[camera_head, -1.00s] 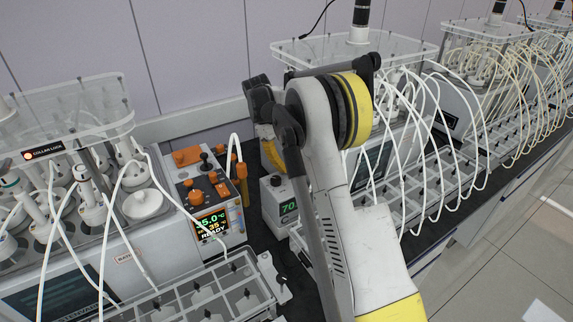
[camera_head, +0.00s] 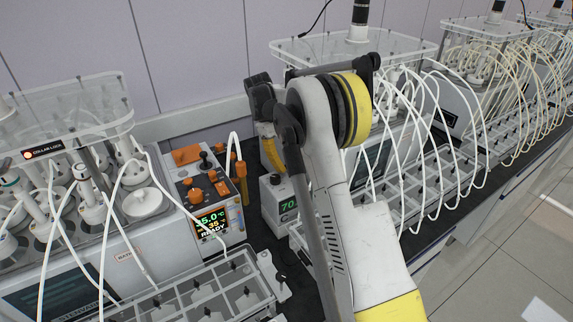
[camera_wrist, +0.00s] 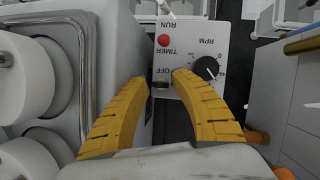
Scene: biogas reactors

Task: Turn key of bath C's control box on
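In the wrist view a small white control box (camera_wrist: 205,40) shows upside down, with RUN, TIMER, OFF and RPM labels, a red button (camera_wrist: 164,41) and a black dial (camera_wrist: 206,68). A small dark part (camera_wrist: 160,84) sits by OFF, between my fingertips; I cannot tell whether it is a key. My gripper (camera_wrist: 162,80) has its yellow fingers apart, with no visible contact on that part. In the head view my gripper (camera_head: 272,155) is mostly hidden behind my arm, above a small box with a green display (camera_head: 288,205). No bath C label is readable.
A white panel (camera_head: 207,190) with orange knobs and a READY display stands left of my gripper. White tubes, a bath with bottles and a clear grid rack (camera_head: 200,290) crowd the left. More reactors line the bench at right. The wall is close behind.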

